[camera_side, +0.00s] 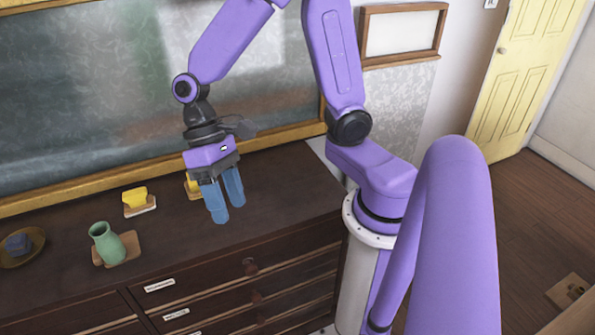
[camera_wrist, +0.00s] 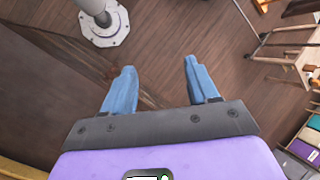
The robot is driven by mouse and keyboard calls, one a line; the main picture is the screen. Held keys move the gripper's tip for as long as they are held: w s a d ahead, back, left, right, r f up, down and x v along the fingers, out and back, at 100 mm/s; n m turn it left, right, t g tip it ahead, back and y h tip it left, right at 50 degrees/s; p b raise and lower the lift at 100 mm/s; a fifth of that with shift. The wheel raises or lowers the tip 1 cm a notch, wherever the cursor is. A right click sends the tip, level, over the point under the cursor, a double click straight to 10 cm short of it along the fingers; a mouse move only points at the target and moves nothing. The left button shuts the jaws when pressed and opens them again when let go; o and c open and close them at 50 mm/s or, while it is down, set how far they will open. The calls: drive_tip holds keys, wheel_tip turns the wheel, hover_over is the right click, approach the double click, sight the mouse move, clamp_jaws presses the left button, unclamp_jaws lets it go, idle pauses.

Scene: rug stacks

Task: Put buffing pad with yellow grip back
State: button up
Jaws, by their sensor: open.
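A pad with a yellow grip (camera_side: 134,197) sits on a small pale-edged base on the dark cabinet top, left of my gripper in the side view. A second yellow piece (camera_side: 192,185) shows partly behind my gripper; most of it is hidden, so I cannot tell whether it is also a pad. My gripper (camera_side: 226,205) hangs above the cabinet top with its blue fingers pointing down, open and empty. In the wrist view, the fingers (camera_wrist: 159,68) are apart with only brown floor seen between them. No yellow grip shows there.
A blue-grey block (camera_side: 18,243) lies on a round dish (camera_side: 37,254). A chalkboard (camera_side: 90,90) rises behind the cabinet (camera_side: 285,195). The cabinet top right of my gripper is clear.

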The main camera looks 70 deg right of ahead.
drive_tip(key=s+d+r+n+t+h, duration=0.2)
drive_tip(key=s+d+n+t, duration=0.2)
drive_tip(key=s+d+n, duration=0.4)
drive_tip(key=shift+s+r+n+t+h, duration=0.3)
drive_tip(key=shift+s+r+n+h, duration=0.1)
drive_tip(key=shift+s+n, duration=0.95)
drive_tip(key=shift+w+d, duration=0.1)
drive_tip(key=shift+w, duration=0.1)
